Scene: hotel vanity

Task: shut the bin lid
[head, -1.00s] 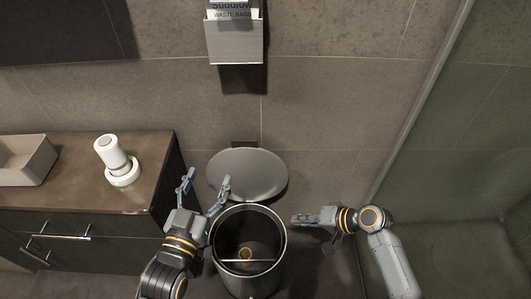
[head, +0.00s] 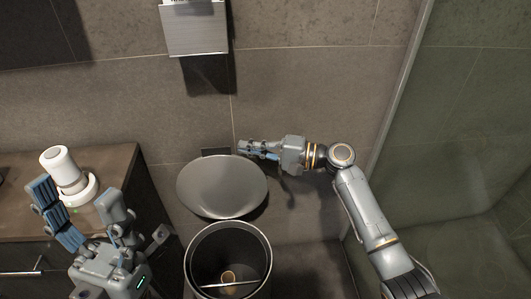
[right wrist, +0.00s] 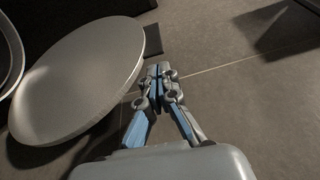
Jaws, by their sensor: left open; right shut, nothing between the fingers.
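The bin (head: 228,240) stands on the floor with its mouth open, a bar across it and a small round thing inside. Its round grey lid (head: 222,187) is raised behind the mouth, near the wall. The lid also fills the left of the right wrist view (right wrist: 80,80). My right gripper (head: 243,149) is shut and empty, just behind the lid's upper right edge in the head view. In the right wrist view its closed fingertips (right wrist: 159,70) are beside the lid's rim; whether they touch cannot be told. My left gripper (head: 82,205) is open and empty, left of the bin.
A vanity counter (head: 110,165) at the left carries a white dispenser (head: 66,174). A metal waste-bag holder (head: 195,30) hangs on the wall above the lid. A glass panel (head: 460,130) stands at the right.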

